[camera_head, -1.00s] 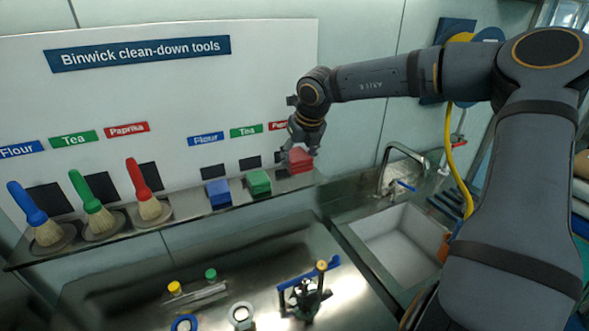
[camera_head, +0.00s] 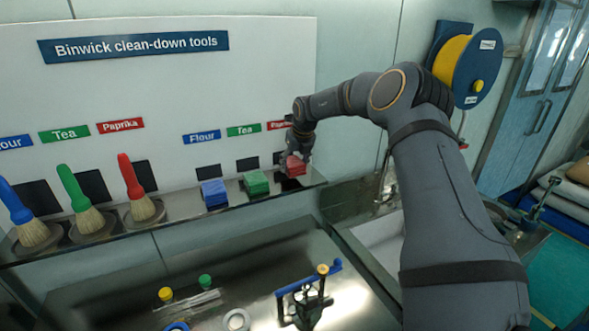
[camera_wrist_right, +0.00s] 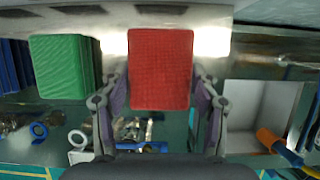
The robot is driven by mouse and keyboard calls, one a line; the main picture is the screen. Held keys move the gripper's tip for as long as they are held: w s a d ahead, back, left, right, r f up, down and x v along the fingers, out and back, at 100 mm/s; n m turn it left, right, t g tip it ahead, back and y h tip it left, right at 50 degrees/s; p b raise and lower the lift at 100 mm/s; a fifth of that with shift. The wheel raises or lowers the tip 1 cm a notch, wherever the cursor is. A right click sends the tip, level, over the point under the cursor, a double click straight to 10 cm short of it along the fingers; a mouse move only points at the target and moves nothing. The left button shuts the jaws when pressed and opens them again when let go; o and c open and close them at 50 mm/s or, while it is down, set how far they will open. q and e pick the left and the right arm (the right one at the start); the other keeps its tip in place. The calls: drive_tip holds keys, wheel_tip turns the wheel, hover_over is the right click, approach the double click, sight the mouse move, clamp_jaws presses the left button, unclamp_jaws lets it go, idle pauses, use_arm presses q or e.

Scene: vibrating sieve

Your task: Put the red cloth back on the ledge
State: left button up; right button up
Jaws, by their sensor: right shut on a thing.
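The red cloth (camera_head: 295,166) is a small folded block at the right end of the metal ledge (camera_head: 235,204), under the right-hand Paprika label. My right gripper (camera_head: 294,155) is shut on it from above. In the right wrist view the red cloth (camera_wrist_right: 160,70) sits between the two fingers and overlaps the ledge (camera_wrist_right: 215,40). I cannot tell whether its underside touches the ledge. The green cloth (camera_head: 256,183) and the blue cloth (camera_head: 214,194) lie on the ledge to its left. My left gripper is not in view.
Three brushes, blue (camera_head: 28,215), green (camera_head: 82,203) and red (camera_head: 136,190), stand on the ledge's left part. A labelled white board (camera_head: 160,90) rises behind. A steel worktop (camera_head: 245,270) with fittings lies below. A sink (camera_head: 375,245) and hose reel (camera_head: 470,65) are at the right.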

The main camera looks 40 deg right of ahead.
wheel_tip(320, 180, down, 3)
drive_tip(key=shift+r+p, duration=0.2)
drive_tip(key=shift+p, duration=0.1)
drive_tip(key=shift+d+f, duration=0.1)
drive_tip(key=shift+f+b, duration=0.1)
drive_tip(key=shift+b, duration=0.3)
drive_tip(key=o, duration=1.1)
